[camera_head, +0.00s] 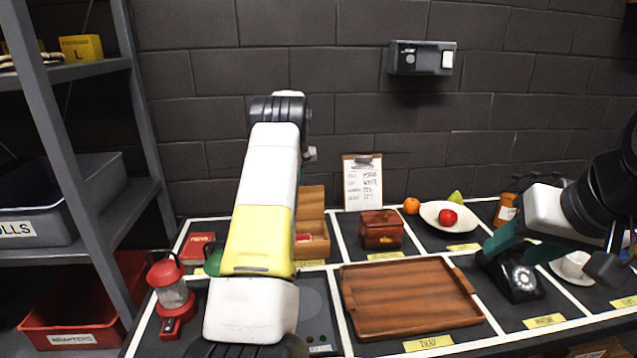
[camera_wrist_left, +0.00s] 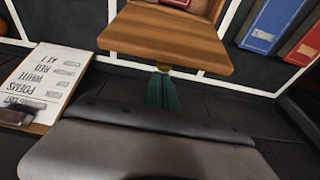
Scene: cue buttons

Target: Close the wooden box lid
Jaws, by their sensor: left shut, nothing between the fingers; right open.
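The wooden box (camera_head: 315,245) stands at the back of the table, left of centre. Its lid (camera_head: 311,201) is raised and leans back toward the wall. My left forearm hides the box's left part. In the left wrist view the lid (camera_wrist_left: 165,42) is a brown board across the top. My left gripper (camera_wrist_left: 165,92), with teal fingers, is shut and empty, its tips close to the lid's edge; I cannot tell whether they touch. In the head view it is mostly hidden behind my forearm. My right gripper (camera_head: 525,246) is open near the telephone, away from the box.
A clipboard (camera_head: 363,183) leans on the wall right of the box, and a small closed reddish chest (camera_head: 381,230) stands beside it. A wooden tray (camera_head: 408,298) lies in front. A lantern (camera_head: 171,285) and a red book (camera_head: 198,246) are at left. A telephone (camera_head: 517,278) is at right.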

